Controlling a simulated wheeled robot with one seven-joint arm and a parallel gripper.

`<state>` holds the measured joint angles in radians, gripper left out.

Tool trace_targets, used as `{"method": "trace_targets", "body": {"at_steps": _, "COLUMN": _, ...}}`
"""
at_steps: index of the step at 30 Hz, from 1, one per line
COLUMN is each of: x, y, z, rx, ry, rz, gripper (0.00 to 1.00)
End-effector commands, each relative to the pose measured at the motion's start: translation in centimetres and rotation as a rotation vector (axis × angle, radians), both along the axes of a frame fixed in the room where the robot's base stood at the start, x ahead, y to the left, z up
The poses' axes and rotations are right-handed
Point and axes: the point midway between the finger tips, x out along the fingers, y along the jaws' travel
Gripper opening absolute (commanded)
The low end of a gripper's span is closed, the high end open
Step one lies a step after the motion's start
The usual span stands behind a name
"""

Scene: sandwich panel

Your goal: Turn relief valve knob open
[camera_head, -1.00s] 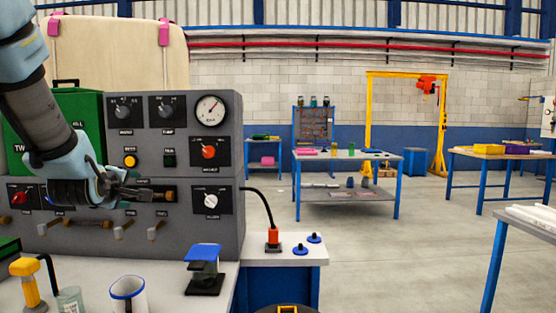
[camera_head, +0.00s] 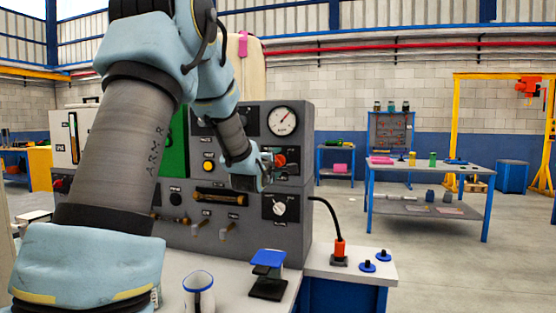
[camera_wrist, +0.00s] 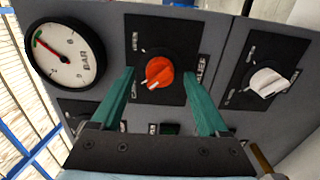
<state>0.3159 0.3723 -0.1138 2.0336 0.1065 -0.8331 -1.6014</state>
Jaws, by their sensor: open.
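The relief valve knob is an orange-red round knob (camera_wrist: 160,72) with a pale pointer mark on a black plate (camera_wrist: 181,33) in the wrist view. It also shows in the head view (camera_head: 280,160), partly behind my gripper. My gripper (camera_wrist: 160,84) is open, with one teal finger on each side of the knob in the picture. I cannot tell whether the fingers touch it. In the head view my gripper (camera_head: 270,166) is at the right part of the grey panel (camera_head: 304,215), close in front of the knob.
A white knob (camera_wrist: 268,82) sits on a neighbouring black plate. A round pressure gauge (camera_wrist: 65,55) is on the other side. Below the panel, a blue-topped stand (camera_head: 268,262), a white mug (camera_head: 198,292) and an orange plug with a cable (camera_head: 339,248) stand on the bench.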

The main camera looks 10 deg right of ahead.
Motion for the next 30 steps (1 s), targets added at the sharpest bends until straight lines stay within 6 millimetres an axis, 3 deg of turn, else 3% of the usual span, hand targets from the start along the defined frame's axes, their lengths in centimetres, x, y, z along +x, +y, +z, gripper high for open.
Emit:
{"method": "trace_targets", "body": {"at_steps": 13, "x": 1.04, "y": -0.52, "z": -0.07, "rx": 0.0, "ry": 0.001, "rz": 0.001, "gripper": 0.78}}
{"method": "trace_targets", "body": {"at_steps": 30, "x": 1.02, "y": -0.51, "z": -0.07, "rx": 0.0, "ry": 0.001, "rz": 0.001, "gripper": 0.14}}
